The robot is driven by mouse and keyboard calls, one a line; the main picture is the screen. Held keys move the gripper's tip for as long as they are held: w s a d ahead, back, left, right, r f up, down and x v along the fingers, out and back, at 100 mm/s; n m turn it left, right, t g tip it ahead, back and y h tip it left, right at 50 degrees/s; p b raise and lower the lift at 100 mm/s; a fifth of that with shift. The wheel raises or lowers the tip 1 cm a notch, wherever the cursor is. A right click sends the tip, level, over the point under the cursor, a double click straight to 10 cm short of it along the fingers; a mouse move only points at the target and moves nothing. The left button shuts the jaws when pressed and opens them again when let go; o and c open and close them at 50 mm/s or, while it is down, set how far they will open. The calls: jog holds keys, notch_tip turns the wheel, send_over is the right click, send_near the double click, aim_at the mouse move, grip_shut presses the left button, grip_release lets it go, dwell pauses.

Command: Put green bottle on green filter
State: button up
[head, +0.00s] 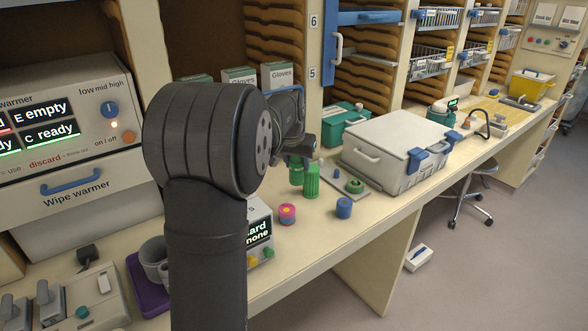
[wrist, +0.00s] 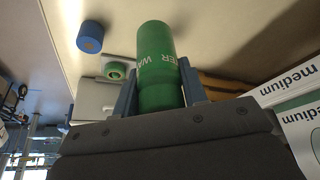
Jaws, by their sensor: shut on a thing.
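The green bottle (wrist: 155,55), with pale lettering on its side, is between the two blue fingers of my gripper (wrist: 158,80) in the wrist view. My gripper is shut on it. In the head view the bottle (head: 312,181) hangs below my gripper (head: 301,160), close over the bench; whether it touches the bench I cannot tell. The green filter (head: 355,186) is a short green ring on a grey plate, just right of the bottle. It also shows in the wrist view (wrist: 115,71), left of the bottle and apart from it.
A blue cylinder (head: 344,207) and a pink and orange one (head: 287,214) stand on the bench near its front edge. A large grey case (head: 395,160) stands right of the plate. Glove boxes (head: 240,77) and a teal box (head: 342,128) are behind.

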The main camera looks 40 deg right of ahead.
jog(key=s+d+r, duration=0.6)
jog(key=d+r, duration=0.4)
jog(key=d, duration=0.2)
send_over(312, 167)
jog(key=shift+m, duration=0.4)
jog(key=shift+f, duration=5.4)
jog(key=o, duration=1.1)
jog(key=shift+f, duration=0.15)
jog(key=v, duration=1.2)
jog(key=shift+w+a, duration=0.15)
